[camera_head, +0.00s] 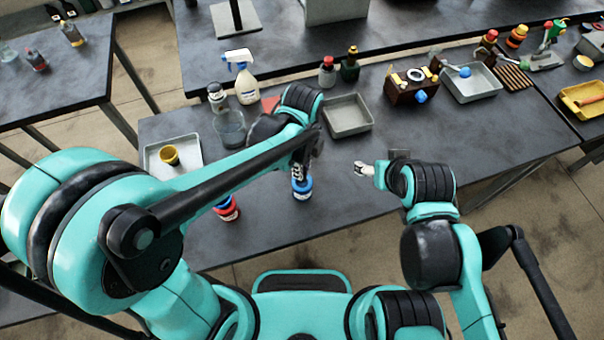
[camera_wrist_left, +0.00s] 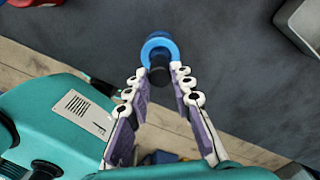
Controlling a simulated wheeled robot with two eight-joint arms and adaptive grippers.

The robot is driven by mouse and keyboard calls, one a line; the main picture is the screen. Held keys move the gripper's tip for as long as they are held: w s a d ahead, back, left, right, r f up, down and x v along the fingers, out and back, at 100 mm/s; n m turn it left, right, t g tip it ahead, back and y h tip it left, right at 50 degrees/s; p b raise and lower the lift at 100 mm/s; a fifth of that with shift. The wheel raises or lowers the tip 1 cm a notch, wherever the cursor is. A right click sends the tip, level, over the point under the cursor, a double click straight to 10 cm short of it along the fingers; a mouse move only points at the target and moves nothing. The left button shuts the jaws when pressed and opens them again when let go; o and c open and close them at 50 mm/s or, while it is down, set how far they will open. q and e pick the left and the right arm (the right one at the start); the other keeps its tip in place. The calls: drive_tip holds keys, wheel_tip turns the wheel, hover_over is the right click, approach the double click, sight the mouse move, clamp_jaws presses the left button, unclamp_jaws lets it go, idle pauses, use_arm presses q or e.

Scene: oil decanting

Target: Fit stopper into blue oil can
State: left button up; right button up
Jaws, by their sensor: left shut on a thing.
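The blue oil can (camera_head: 302,188) stands on the dark table, below my left gripper (camera_head: 300,172). In the left wrist view its blue round top (camera_wrist_left: 160,43) shows just beyond the fingertips of my left gripper (camera_wrist_left: 161,74). The left fingers are shut on a small dark piece, the stopper (camera_wrist_left: 158,76), which lies in line with the blue top. I cannot tell whether the stopper touches the can or sits in its opening. My right gripper (camera_head: 364,169) hovers over the table to the right of the can. Its finger gap is too small to judge.
A red can (camera_head: 227,209) stands left of the blue can, near the front edge. A grey tray (camera_head: 347,115), a spray bottle (camera_head: 243,82), a glass beaker (camera_head: 230,128) and a tray (camera_head: 160,151) with a yellow cup (camera_head: 169,155) stand farther back. The table's right front is clear.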

use_arm(q)
drive_tip(key=shift+f+b, duration=0.6)
drive_tip(key=shift+f, duration=1.4)
drive_tip(key=shift+f, duration=0.15)
drive_tip(key=o, duration=0.9)
drive_tip(key=shift+o, duration=0.2)
drive_tip(key=shift+r, duration=0.4)
wheel_tip(320, 180, up, 12)
drive_tip(key=p, duration=0.3)
drive_tip(key=shift+f, duration=0.15)
